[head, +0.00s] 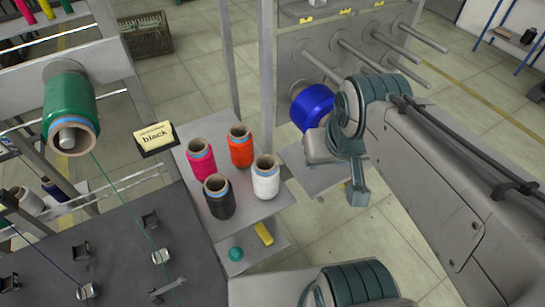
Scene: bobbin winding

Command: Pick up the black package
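The black package (219,200) is a dark yarn bobbin with a pale tube and a blue ring at its top. It stands upright on a small grey shelf (258,208), at the front left of a group with a pink package (201,160), an orange package (240,148) and a white package (265,179). A yellow sign (154,136) reading "black" stands beside the shelf. What looks like my gripper (356,185) hangs to the right of the shelf, clear of the black package. Its fingers cannot be made out, so its opening is unclear.
A blue package (311,108) sits on the rack behind my arm, near several bare spindles (410,53). A green package (70,108) hangs at left. A teal ball (236,254) and yellow piece (264,234) lie on a lower shelf. A crate (147,35) stands behind.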

